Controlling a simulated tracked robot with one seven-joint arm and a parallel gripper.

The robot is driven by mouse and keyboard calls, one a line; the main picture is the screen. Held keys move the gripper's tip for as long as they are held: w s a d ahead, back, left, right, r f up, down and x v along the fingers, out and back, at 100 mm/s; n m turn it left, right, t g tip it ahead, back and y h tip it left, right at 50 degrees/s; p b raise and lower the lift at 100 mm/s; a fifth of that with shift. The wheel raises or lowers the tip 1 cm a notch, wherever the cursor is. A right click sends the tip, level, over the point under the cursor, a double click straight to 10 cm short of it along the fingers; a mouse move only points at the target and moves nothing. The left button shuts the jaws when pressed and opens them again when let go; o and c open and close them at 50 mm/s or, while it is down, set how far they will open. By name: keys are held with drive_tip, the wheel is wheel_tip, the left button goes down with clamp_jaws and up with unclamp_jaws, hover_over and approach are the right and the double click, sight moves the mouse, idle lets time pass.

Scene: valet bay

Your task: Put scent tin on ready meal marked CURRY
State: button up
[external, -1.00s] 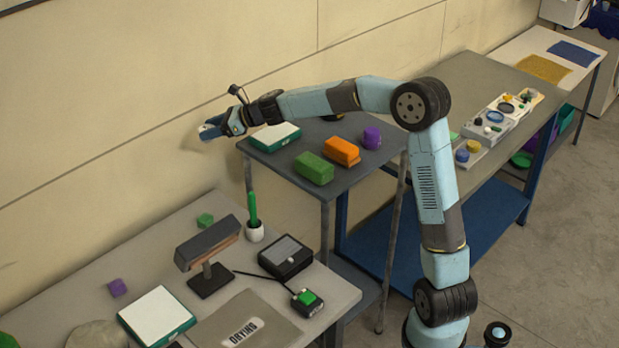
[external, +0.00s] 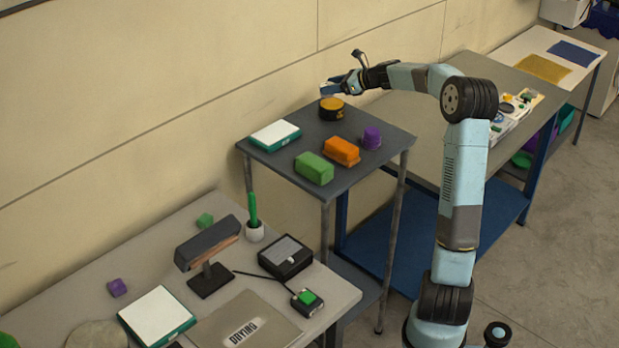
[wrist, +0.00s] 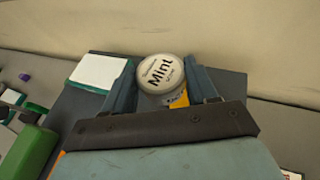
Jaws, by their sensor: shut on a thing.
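The scent tin (wrist: 160,72), round and white with the word Mint, is between the two fingers of my gripper (wrist: 162,80) in the wrist view. My gripper is shut on it. In the external view my gripper (external: 332,87) is above the back corner of the small dark table, and the tin is hard to make out. Below it stands a round black container with a yellow top (external: 331,104); a yellow patch (wrist: 180,100) shows under the tin in the wrist view. The tin looks apart from this container. I cannot read the word CURRY anywhere.
The dark table (external: 293,191) also bears a white-and-teal box (external: 274,134), a green block (external: 314,169), an orange block (external: 341,151) and a purple cylinder (external: 371,138). A wall (external: 150,90) runs close behind. A lower desk with a lamp (external: 207,250) stands front left.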

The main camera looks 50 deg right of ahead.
drive_tip(key=s+d+m+t+h, duration=0.1)
drive_tip(key=s+d+m+h, duration=0.15)
drive_tip(key=s+d, duration=1.8)
wheel_tip(320, 180, down, 13)
drive_tip(key=w+d, duration=0.1)
drive_tip(key=d, duration=0.1)
drive_tip(key=w+d+f, duration=0.2)
drive_tip(key=w+f, duration=0.1)
drive_tip(key=w+d+f, duration=0.2)
drive_tip(key=w+d, duration=0.1)
drive_tip(key=w+d+f, duration=0.3)
drive_tip(key=shift+w+f, duration=0.3)
drive_tip(key=shift+f, duration=0.05)
drive_tip(key=shift+w+d+f, duration=0.45)
drive_tip(key=shift+f, duration=1.85)
